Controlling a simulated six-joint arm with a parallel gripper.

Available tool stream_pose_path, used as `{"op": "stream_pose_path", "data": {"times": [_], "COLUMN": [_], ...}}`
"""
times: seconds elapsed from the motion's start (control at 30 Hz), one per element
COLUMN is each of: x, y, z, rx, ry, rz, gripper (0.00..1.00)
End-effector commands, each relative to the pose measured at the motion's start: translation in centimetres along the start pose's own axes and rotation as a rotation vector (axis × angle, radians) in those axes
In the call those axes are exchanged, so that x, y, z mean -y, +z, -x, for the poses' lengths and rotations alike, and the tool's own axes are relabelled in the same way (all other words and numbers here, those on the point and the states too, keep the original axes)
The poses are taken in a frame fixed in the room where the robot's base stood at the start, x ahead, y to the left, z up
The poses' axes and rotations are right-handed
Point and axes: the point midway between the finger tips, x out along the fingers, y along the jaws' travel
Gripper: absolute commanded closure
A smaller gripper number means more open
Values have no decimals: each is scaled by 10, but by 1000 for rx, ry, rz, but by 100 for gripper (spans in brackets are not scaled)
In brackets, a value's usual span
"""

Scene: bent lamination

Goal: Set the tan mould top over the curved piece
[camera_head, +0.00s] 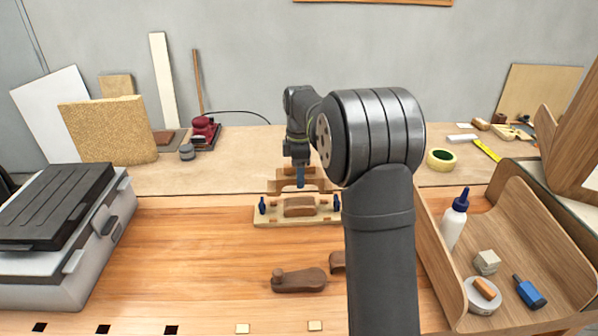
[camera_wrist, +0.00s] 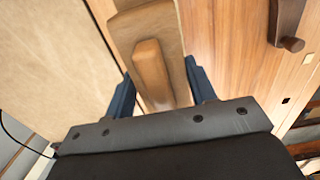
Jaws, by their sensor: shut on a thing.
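The tan mould top (camera_head: 283,185) is a wooden block with an arched underside. My gripper (camera_head: 300,180) is shut on it and holds it upright near the back edge of the wood table. In the wrist view, the blue fingers of my gripper (camera_wrist: 160,92) flank the tan mould top, whose raised bar (camera_wrist: 150,75) lies between them. The curved piece (camera_head: 299,207) is brown and arched. It sits on a pale base (camera_head: 270,218) with a blue clamp at each end, in front of the held top in the head view. The wrist view does not clearly show the curved piece.
A dark brown tool (camera_head: 298,281) lies in front of the base, and also shows in the wrist view (camera_wrist: 287,20). A wooden tray (camera_head: 437,250) with a glue bottle (camera_head: 453,222) stands right. A grey case (camera_head: 70,240) stands left. The table left of the base is clear.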

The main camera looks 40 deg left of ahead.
Motion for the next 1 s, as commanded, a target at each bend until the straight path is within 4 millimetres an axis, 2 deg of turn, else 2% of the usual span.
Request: {"op": "stream_pose_path", "data": {"times": [0.5, 1.0], "x": [0, 0], "y": [0, 0], "z": [-41, -45], "rx": [0, 0], "ry": [0, 1], "rz": [-2, -2], "gripper": [81, 81]}}
